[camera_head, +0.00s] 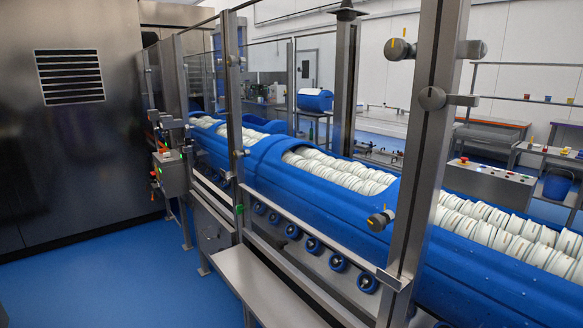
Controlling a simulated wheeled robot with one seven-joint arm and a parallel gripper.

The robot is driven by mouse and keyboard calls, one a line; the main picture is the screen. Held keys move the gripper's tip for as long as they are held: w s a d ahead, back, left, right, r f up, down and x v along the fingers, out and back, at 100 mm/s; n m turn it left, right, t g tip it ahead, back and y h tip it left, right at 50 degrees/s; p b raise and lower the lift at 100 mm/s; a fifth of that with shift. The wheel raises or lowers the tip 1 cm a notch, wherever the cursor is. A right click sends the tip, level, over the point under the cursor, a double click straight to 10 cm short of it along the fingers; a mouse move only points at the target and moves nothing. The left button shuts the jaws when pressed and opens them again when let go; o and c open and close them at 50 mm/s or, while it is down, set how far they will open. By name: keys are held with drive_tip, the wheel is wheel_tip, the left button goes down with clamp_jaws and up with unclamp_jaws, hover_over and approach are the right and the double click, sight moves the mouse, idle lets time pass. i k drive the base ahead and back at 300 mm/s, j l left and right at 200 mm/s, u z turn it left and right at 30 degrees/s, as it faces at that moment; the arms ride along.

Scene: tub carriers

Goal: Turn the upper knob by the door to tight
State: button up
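In the head view, a dark round knob with a yellow mark (400,50) sits high beside the near steel post (428,130). A similar knob with a yellow mark (380,220) sits lower on the same post's left side. A grey round clamp piece (433,98) is on the post between them, and another grey round end (472,50) sticks out at its right. The clear panels beside the posts are hard to make out, so I cannot tell which is the door. How tight either knob is cannot be told. My gripper is not in view.
A blue tub carrier line (330,215) full of stacked white tubs runs behind the posts. A steel ledge (265,285) juts out in front. A control box (170,173) stands at left before a large steel machine (70,130). The blue floor (120,275) at front left is clear.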

sight(232, 61)
drive_tip(key=i+j+z, duration=0.1)
drive_tip(key=i+j, duration=0.3)
drive_tip(key=i+j+z, duration=0.1)
drive_tip(key=i+j, duration=0.25)
drive_tip(key=j, duration=0.2)
drive_tip(key=i+j, duration=0.35)
drive_tip(key=j, duration=0.15)
drive_tip(key=z, duration=0.05)
